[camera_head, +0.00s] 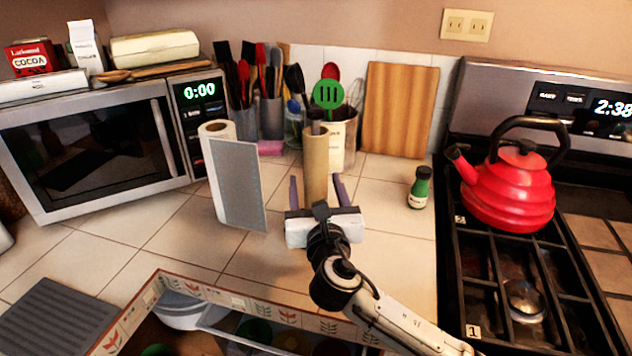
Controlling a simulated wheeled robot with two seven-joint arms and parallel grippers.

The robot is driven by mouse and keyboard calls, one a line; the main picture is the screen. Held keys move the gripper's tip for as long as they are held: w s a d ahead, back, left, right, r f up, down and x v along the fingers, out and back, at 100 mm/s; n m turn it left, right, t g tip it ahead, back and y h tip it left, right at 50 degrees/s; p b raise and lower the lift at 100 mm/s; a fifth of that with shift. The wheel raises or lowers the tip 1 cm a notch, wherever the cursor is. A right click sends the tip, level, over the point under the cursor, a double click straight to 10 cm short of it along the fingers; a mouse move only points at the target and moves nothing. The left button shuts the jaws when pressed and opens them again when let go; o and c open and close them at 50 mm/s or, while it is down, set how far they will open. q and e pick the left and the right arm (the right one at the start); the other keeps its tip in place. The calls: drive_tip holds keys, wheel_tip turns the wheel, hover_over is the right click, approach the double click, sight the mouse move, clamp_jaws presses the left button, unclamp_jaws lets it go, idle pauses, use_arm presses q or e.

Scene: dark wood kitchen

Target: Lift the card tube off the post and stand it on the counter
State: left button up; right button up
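The card tube (316,158) is brown and stands upright on the counter side of the scene, in front of a cream utensil crock. A dark post end (315,123) shows at its top, so the tube is around the post. My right gripper (317,188) is in front of the tube's lower part. Its two dark fingers point away from me, one on each side of the tube, with a visible gap on both sides. It is open. The tube's lower end and the post's base are hidden behind the gripper body. My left gripper is not in view.
A grey upright panel (238,185) and a white paper roll (216,129) stand left of the tube. A green bottle (419,188) stands right, before the stove with a red kettle (508,185). An open drawer lies below.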

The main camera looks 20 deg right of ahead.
drive_tip(key=c, duration=1)
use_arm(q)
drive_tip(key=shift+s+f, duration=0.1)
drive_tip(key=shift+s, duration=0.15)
use_arm(e)
drive_tip(key=shift+c, duration=0.2)
